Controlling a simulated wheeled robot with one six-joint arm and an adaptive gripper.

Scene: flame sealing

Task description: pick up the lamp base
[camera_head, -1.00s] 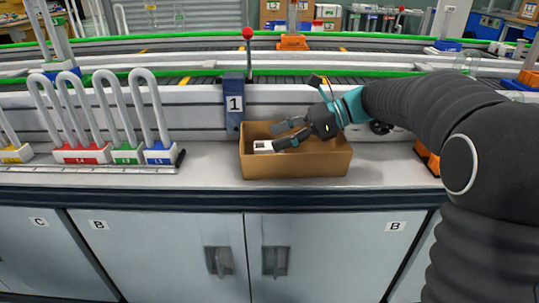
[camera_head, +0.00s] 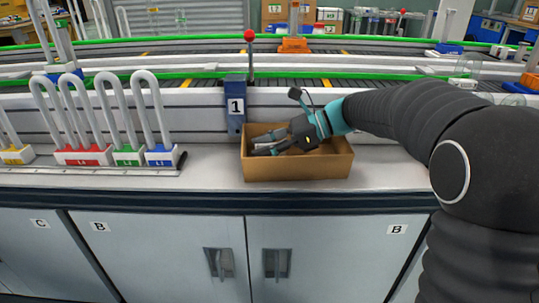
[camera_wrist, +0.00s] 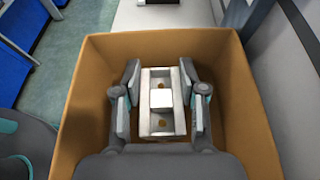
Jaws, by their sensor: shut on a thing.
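The lamp base (camera_wrist: 161,98) is a pale rectangular block with a raised square in its middle and a hole at each end. It is inside the open brown cardboard box (camera_wrist: 88,112). My gripper (camera_wrist: 160,82) reaches down into the box, with one finger against each long side of the lamp base, shut on it. In the head view, my gripper (camera_head: 266,146) is low in the box (camera_head: 297,168), and its fingers and the box wall hide most of the lamp base. I cannot tell whether the base touches the box floor.
The box stands on the white counter (camera_head: 215,172). To its left, a rack holds U-shaped tubes on coloured bases, with a blue one (camera_head: 162,155) nearest. A blue post marked 1 (camera_head: 236,104) stands behind the box. Conveyors with green rails (camera_head: 150,88) run behind.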

